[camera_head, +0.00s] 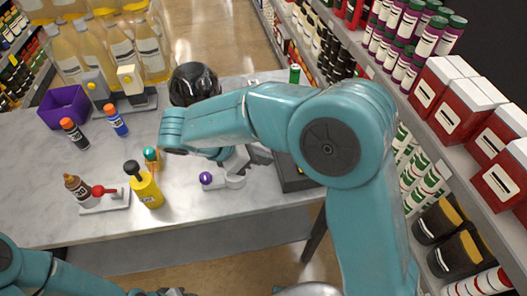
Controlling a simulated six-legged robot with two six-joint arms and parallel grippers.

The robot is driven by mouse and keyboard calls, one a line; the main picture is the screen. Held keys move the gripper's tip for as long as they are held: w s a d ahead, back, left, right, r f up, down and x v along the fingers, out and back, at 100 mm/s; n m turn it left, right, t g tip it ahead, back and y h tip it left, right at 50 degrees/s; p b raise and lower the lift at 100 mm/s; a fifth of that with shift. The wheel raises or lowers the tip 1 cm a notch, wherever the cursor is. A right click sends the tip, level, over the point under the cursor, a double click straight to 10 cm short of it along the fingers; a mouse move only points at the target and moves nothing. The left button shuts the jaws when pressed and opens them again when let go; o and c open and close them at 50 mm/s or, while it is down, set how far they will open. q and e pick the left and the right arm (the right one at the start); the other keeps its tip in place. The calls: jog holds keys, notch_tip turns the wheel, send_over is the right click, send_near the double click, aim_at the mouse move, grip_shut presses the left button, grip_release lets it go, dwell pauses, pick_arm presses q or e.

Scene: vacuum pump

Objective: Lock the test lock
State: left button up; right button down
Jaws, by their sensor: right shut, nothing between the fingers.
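No label marks the test lock, and I cannot tell which fixture it is. A small white fixture with a purple knob (206,178) lies on the grey-white table, just below my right gripper. A white plate with a red handle (104,190) is at the left front of the table, next to a brown bottle (78,187). My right gripper (236,164) is shut and empty above or beside the white fixture; my arm partly hides it, and contact is unclear. My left gripper (172,292) is cut off at the bottom edge, its jaws not readable.
A yellow canister with a black knob (146,186) stands between the fixtures. Markers, a purple box (64,106), a black sphere (193,83) and clear bottles (93,55) stand behind. A dark box (292,174) is right of my gripper. Stocked shelves line the right side.

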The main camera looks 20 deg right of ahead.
jog(key=x, duration=0.3)
jog(key=d+r+p+x, duration=0.1)
jog(key=x, duration=0.4)
jog(key=shift+s+d, duration=0.1)
jog(key=shift+d, duration=0.4)
jog(key=shift+s+d, duration=0.1)
jog(key=shift+d, duration=0.35)
jog(key=shift+f, duration=0.1)
jog(key=d, duration=0.2)
jog(key=s+d, duration=0.1)
jog(key=d, duration=0.1)
jog(key=shift+d, duration=0.25)
jog(key=shift+a, duration=0.2)
